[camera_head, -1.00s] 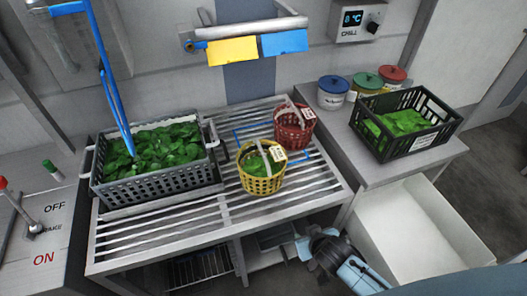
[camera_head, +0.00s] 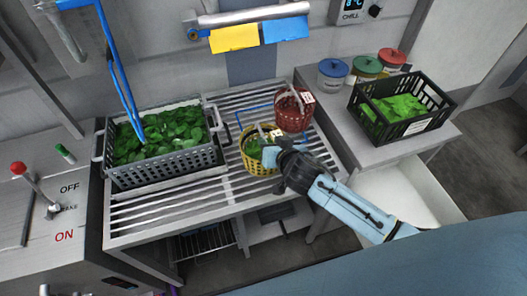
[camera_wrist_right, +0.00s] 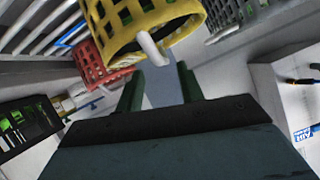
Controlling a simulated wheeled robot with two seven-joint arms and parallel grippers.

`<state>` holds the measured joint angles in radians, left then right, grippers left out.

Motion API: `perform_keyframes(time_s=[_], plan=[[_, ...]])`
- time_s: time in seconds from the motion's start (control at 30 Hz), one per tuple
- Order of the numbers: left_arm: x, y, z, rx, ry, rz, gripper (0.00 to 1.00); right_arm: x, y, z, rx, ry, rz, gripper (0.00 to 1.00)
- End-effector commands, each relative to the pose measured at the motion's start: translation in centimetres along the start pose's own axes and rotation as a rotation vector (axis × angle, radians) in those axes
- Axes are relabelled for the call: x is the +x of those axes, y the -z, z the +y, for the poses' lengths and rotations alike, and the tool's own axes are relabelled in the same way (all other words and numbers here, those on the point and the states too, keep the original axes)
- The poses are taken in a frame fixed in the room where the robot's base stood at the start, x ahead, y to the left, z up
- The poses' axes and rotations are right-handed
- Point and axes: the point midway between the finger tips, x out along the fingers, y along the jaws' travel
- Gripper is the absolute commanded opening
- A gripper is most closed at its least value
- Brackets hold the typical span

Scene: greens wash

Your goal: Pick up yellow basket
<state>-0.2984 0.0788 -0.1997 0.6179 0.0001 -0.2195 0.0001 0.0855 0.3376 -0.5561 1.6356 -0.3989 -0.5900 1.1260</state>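The yellow basket (camera_head: 253,162) stands on the slatted rack, with green leaves in it. My right gripper (camera_head: 273,156) is in front of it in the head view and hides part of its right side. In the right wrist view the basket (camera_wrist_right: 125,28) is upside down at the top, with its pale handle (camera_wrist_right: 151,48) pointing between the fingers. My right gripper (camera_wrist_right: 158,72) is open, its two dark green fingers apart; I see no grip on the handle. My left gripper is not in view.
A red basket (camera_head: 292,110) stands close behind the yellow one. A grey crate of greens (camera_head: 175,168) is on the left of the slatted rack (camera_head: 215,200). A black crate (camera_head: 425,125) and lidded tubs (camera_head: 331,76) are on the right counter. A blue tap pipe (camera_head: 117,75) hangs over the grey crate.

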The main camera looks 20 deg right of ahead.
Motion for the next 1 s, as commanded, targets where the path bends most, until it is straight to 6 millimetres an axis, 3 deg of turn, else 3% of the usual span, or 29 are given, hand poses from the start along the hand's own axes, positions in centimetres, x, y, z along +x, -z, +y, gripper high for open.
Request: perform_keyframes(time_s=[0.17,0.53,0.87,1.0], plan=[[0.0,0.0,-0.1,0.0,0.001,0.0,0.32,0.8,0.1,-0.1,0.0,0.0,0.0,0.38],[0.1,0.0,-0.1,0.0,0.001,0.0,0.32,5.0,0.0,-0.5,0.0,0.0,0.0,0.38],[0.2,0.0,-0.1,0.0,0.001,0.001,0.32,5.6,0.0,-0.5,0.001,0.0,-0.001,0.38],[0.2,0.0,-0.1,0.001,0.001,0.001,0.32,5.6,0.0,-0.5,0.001,0.0,-0.001,0.23]])
